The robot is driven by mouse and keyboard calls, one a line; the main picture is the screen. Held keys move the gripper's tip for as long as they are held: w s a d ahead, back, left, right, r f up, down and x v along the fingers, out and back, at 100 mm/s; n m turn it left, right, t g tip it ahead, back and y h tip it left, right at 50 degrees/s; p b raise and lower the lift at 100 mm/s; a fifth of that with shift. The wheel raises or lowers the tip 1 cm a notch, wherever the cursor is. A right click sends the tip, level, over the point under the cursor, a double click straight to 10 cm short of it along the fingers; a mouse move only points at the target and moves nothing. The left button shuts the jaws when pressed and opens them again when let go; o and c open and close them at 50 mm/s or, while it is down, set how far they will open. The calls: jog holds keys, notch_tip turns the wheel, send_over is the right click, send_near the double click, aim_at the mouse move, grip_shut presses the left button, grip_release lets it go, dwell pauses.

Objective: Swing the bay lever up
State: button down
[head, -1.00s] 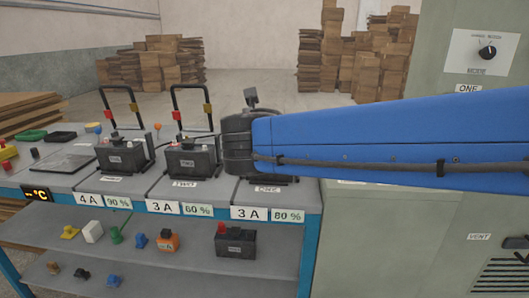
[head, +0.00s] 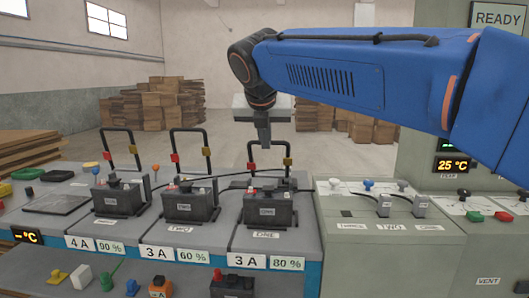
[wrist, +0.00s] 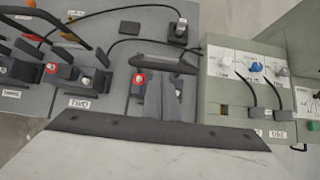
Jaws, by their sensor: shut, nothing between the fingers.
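Three batteries stand in bays along the bench, each with a black hoop-shaped lever behind it. The bay ONE lever (head: 270,143) carries a red and a yellow clip, and its top bar sits lower than the other two. It also shows in the wrist view (wrist: 140,57). The bay ONE battery (head: 268,210) stands in front of it. The bay TWO lever (head: 190,129) and bay THREE lever (head: 117,129) stand upright. My gripper (head: 263,143) is shut and empty, pointing down by the bay ONE lever's top bar. I cannot tell whether it touches.
A black cable (head: 228,178) runs behind the batteries. A lower shelf (head: 190,280) holds small parts and another battery. Cardboard stacks stand well behind the bench.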

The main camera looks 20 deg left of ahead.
jog(key=w+a+r, duration=0.1)
jog(key=w+r, duration=0.2)
jog(key=w, duration=0.4)
jog(key=shift+w+a+r, duration=0.15)
jog(key=shift+a+r, duration=0.15)
jog(key=shift+a, duration=0.1)
jog(key=shift+f, duration=0.1)
jog(key=s, duration=0.3)
jog(key=s+d+r, duration=0.1)
jog(key=shift+s, duration=0.15)
notch_tip(320, 180, up, 9)
jog(key=s, duration=0.2)
jog(key=shift+d+r, duration=0.2)
jog(key=shift+w, duration=0.1)
dwell(0.5)
